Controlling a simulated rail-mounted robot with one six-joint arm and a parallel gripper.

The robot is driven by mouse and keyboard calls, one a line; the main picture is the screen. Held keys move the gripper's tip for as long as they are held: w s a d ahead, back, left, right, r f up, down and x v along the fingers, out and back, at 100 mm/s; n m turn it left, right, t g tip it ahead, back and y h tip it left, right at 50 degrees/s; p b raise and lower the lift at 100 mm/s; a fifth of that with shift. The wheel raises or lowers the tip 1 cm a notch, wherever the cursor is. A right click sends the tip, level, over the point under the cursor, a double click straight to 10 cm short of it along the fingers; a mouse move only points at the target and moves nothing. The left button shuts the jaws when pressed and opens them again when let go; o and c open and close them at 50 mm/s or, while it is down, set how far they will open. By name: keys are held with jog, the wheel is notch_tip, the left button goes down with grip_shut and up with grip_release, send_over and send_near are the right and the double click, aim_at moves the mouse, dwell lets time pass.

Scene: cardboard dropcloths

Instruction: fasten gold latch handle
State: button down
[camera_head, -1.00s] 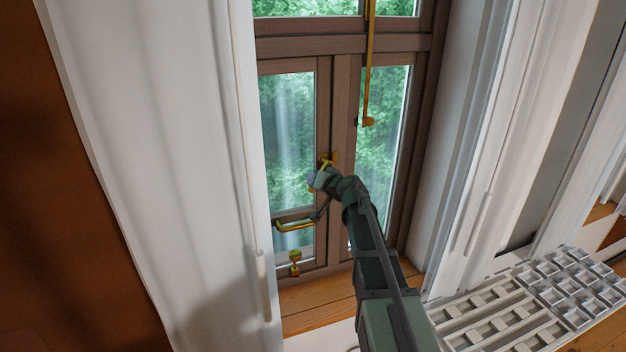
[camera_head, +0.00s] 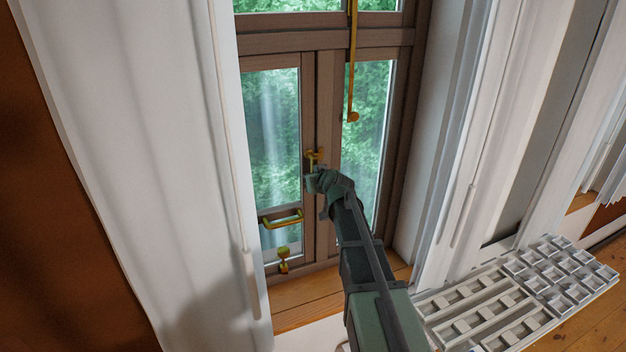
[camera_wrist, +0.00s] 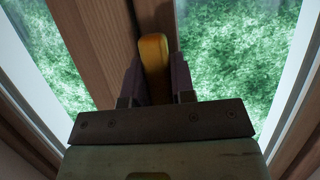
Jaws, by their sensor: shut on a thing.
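The gold latch handle (camera_head: 314,155) is on the brown wooden window frame, where the two sashes meet. In the wrist view the handle (camera_wrist: 154,54) runs between my two dark fingers, along the wooden upright. My gripper (camera_wrist: 155,82) is shut on it, with a finger on each side. In the head view my gripper (camera_head: 313,181) is just below the latch's pivot, and the handle points roughly downward. The handle's lower end is hidden by my gripper.
A gold pull handle (camera_head: 282,219) and a gold knob (camera_head: 283,261) are on the left sash. A long gold rod (camera_head: 352,70) hangs on the right. A white curtain (camera_head: 150,150) stands left, and white trays (camera_head: 500,305) lie lower right.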

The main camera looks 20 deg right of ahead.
dwell(0.3)
jog(key=c, duration=1)
grip_release()
jog(key=shift+d, duration=0.1)
jog(key=shift+o, duration=0.2)
jog(key=shift+s, duration=0.1)
jog(key=p+v, duration=0.4)
jog(key=v, duration=0.6)
jog(key=shift+s+r, duration=0.2)
jog(key=shift+s, duration=0.1)
